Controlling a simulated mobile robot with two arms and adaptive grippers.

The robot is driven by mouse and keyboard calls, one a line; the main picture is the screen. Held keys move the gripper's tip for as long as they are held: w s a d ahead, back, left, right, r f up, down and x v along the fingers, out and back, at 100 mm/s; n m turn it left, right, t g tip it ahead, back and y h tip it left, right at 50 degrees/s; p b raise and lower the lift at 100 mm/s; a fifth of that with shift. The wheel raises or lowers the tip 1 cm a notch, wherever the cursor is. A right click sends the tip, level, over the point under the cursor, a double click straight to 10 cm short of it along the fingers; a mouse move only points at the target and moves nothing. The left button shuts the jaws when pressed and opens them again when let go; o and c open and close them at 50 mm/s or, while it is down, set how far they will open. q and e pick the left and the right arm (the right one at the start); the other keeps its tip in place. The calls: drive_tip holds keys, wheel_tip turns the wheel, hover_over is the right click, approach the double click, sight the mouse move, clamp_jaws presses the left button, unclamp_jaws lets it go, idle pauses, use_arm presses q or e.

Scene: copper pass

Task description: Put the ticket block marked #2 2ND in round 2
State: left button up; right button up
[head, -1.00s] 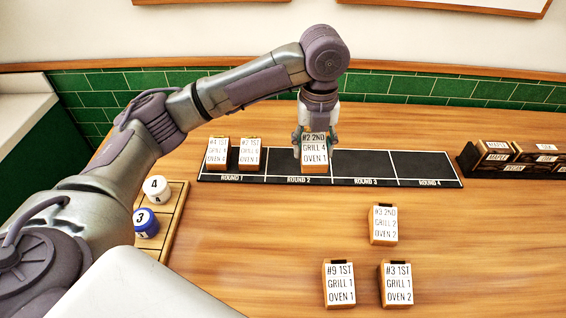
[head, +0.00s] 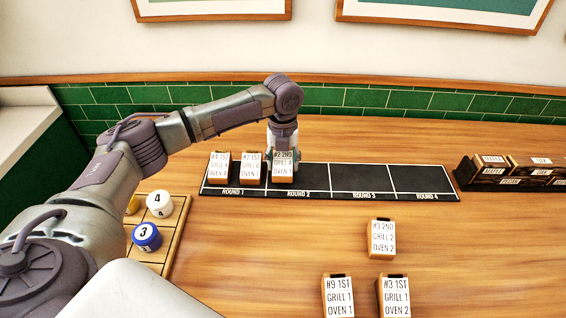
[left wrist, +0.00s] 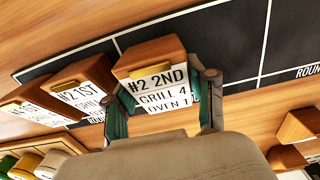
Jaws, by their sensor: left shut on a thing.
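The ticket block marked #2 2ND, GRILL 4, OVEN 1 (head: 283,168) is wood with a white face. My left gripper (head: 284,162) is shut on it, fingers on both sides, as the left wrist view also shows for the block (left wrist: 155,92) and the gripper (left wrist: 163,106). The block is over the left part of the round 2 section (head: 310,178) of the black board, upright and low. I cannot tell whether it touches the board. The #2 1ST block (head: 250,168) stands close at its left, in round 1, beside the #1 1ST block (head: 219,168). My right gripper is out of view.
Rounds 3 (head: 360,178) and 4 (head: 420,178) are empty. The #3 2ND (head: 381,237), #9 1ST (head: 338,296) and #3 1ST (head: 394,296) blocks lie in front. A dark rack (head: 508,180) stands right. A wooden tray (head: 178,222) with numbered pieces is left.

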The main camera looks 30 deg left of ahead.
sight(283, 160)
use_arm(q)
drive_tip(key=shift+f, duration=0.65)
drive_tip(key=o, duration=1.2)
drive_tip(key=shift+f, duration=0.1)
drive_tip(key=shift+o, duration=0.2)
wheel_tip(283, 160, up, 12)
drive_tip(key=shift+r+b, duration=0.2)
drive_tip(key=shift+b, duration=0.65)
drive_tip(key=shift+f, duration=0.15)
